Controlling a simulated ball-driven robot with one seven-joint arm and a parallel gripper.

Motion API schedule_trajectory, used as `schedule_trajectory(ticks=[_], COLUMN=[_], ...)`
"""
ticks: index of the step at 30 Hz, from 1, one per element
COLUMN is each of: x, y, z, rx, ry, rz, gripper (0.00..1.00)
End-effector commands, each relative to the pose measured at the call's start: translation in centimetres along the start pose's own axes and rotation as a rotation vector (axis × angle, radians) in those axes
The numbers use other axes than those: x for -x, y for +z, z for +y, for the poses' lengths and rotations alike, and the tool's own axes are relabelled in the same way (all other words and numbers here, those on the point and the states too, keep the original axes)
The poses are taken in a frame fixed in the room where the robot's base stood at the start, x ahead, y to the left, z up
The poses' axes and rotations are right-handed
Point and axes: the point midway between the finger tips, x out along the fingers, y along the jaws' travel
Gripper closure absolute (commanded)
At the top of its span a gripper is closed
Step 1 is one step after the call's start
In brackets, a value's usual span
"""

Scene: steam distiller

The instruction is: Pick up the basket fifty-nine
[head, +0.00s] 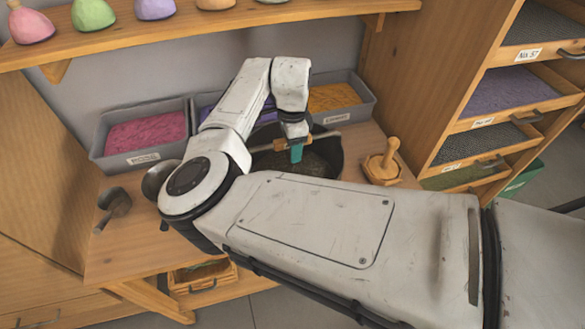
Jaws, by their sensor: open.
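A dark round basket (328,158) with a wooden-gripped handle (280,145) stands on the wooden bench, behind my arm. Its inside looks dark and meshed. No number fifty-nine is readable on it. My gripper (296,152) points down over the basket, at its handle. A teal finger shows there, in front of the handle grip. The gripper is open; the other finger is hidden, so I cannot tell whether the handle lies between the fingers. My arm covers the basket's front and left side.
Grey bins with pink (147,132), purple (208,108) and orange (333,97) contents line the back. A wooden press-like tool (383,165) stands right of the basket; a scoop (115,204) lies left. A rack with mesh drawers (497,90) stands right. A shelf (200,32) with flasks hangs above.

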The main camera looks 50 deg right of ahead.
Motion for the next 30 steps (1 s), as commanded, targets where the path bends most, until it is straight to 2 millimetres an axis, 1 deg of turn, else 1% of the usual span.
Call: schedule_trajectory(ticks=[20,30], x=[-0.46,-0.45], y=[0.01,0.00], z=[0.01,0.01], rx=[0.000,0.000], ry=[0.000,0.000], rz=[0.000,0.000], gripper=[0.51,0.83])
